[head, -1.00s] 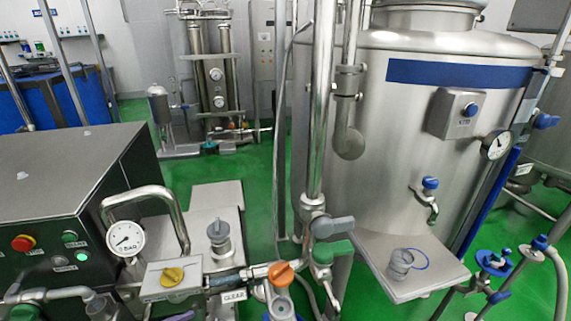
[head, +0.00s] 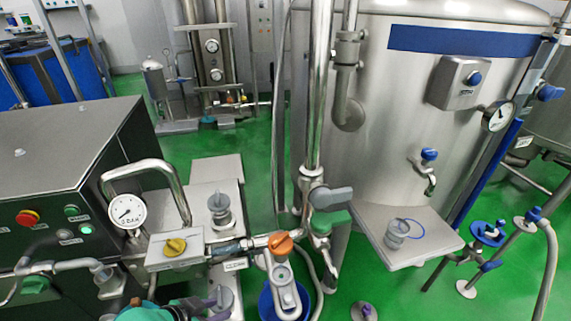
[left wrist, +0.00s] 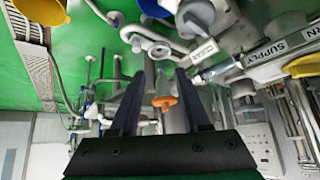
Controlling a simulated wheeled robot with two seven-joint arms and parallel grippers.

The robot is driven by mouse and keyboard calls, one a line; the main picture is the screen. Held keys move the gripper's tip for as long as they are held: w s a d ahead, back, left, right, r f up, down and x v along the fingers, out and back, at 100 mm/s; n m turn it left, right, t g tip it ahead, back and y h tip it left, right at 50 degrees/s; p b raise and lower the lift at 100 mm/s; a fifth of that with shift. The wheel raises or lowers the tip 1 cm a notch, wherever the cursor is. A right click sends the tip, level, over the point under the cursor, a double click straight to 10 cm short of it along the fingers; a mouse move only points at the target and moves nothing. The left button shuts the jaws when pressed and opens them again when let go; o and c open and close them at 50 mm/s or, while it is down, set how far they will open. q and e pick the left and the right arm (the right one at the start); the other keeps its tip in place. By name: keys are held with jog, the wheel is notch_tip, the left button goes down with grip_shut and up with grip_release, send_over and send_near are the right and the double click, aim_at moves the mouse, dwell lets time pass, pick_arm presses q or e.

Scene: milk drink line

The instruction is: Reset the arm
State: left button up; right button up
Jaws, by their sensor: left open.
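My left gripper (head: 190,305) is at the bottom edge of the head view, low and mostly cut off, beside a teal part of my arm. It is in front of the pipework and close to a grey knob (head: 221,300). In the left wrist view my left gripper (left wrist: 158,80) shows two dark fingers spread apart with nothing held between them. An orange valve handle (left wrist: 165,102) shows beyond the gap. My right gripper is in neither view.
A dark control box (head: 60,165) stands left, with a pressure gauge (head: 126,211) beside it. A yellow knob (head: 175,246) and an orange handle (head: 281,243) sit on the pipework. A steel tank (head: 400,120) has a shelf (head: 425,240) holding a small cup (head: 396,235). Green floor shows between.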

pick_arm(q)
jog(key=s+a+f+n+g+y, duration=0.2)
jog(key=s+a+n+g+y, duration=0.1)
jog(key=s+a+n+y, duration=0.25)
jog(key=s+a+f+g+h, duration=0.1)
jog(key=s+f, duration=0.1)
jog(key=f, duration=1)
jog(key=s+a+f+h, duration=0.1)
jog(key=s+f, duration=0.1)
jog(key=f, duration=1)
jog(key=s+a+f+m+g, duration=0.1)
jog(key=s+a+f, duration=0.1)
jog(key=s+f, duration=1)
jog(key=s, duration=0.3)
jog(key=shift+s+a, duration=0.15)
jog(key=shift+s, duration=0.1)
jog(key=shift+f+y, duration=0.1)
jog(key=shift+y, duration=0.15)
